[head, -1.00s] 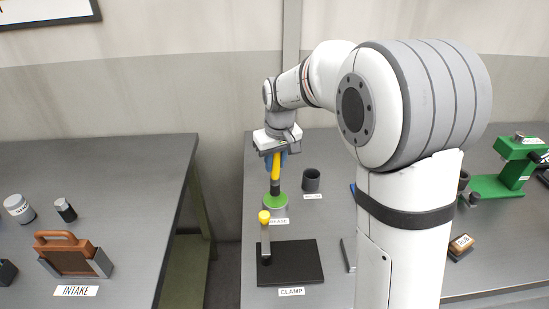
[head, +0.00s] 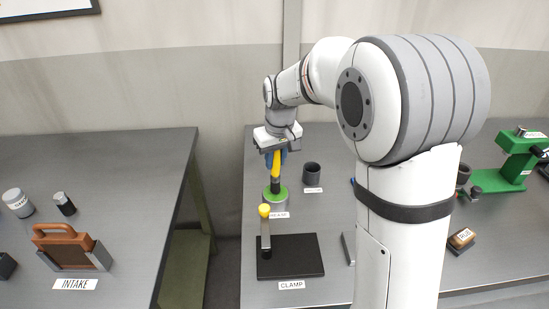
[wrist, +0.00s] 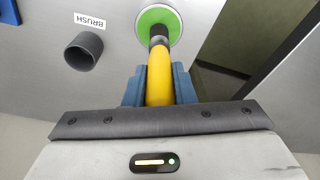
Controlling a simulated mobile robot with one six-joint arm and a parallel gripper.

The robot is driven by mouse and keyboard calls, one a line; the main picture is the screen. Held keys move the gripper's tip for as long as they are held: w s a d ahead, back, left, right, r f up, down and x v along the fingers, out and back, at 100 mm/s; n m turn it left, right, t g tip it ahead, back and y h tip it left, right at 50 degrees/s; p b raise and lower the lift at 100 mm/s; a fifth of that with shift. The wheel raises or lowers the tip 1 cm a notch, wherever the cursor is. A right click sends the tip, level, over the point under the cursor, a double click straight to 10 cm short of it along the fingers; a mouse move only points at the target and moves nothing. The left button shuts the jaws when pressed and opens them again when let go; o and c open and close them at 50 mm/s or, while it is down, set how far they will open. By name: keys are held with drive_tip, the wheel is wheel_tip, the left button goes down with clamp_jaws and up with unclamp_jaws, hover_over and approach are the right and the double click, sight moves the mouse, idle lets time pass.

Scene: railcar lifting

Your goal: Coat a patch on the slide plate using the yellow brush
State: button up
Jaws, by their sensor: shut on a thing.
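My gripper (head: 277,152) is shut on the yellow brush (head: 276,167), which points down. In the wrist view the brush's yellow handle (wrist: 160,75) sits between the blue fingers of my gripper (wrist: 160,85). Its dark lower end meets the green top of the grease pot (wrist: 160,22); the bristles are hidden. The grease pot (head: 276,198) stands on the bench behind its label. I cannot pick out the slide plate for certain. A brown block with a handle (head: 68,248) stands in a grey holder on the left bench, behind the INTAKE label.
A black clamp plate (head: 301,258) with a yellow-knobbed lever (head: 264,225) lies in front of the pot. The empty brush cup (head: 312,173) stands right of it; it also shows in the wrist view (wrist: 83,50). A gap separates the benches. A green fixture (head: 510,170) stands far right.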

drive_tip(key=shift+f+b, duration=0.3)
drive_tip(key=shift+f, duration=0.25)
idle(1.1)
drive_tip(key=shift+r, duration=0.1)
drive_tip(key=shift+r+p, duration=2.55)
drive_tip(key=shift+r, duration=0.95)
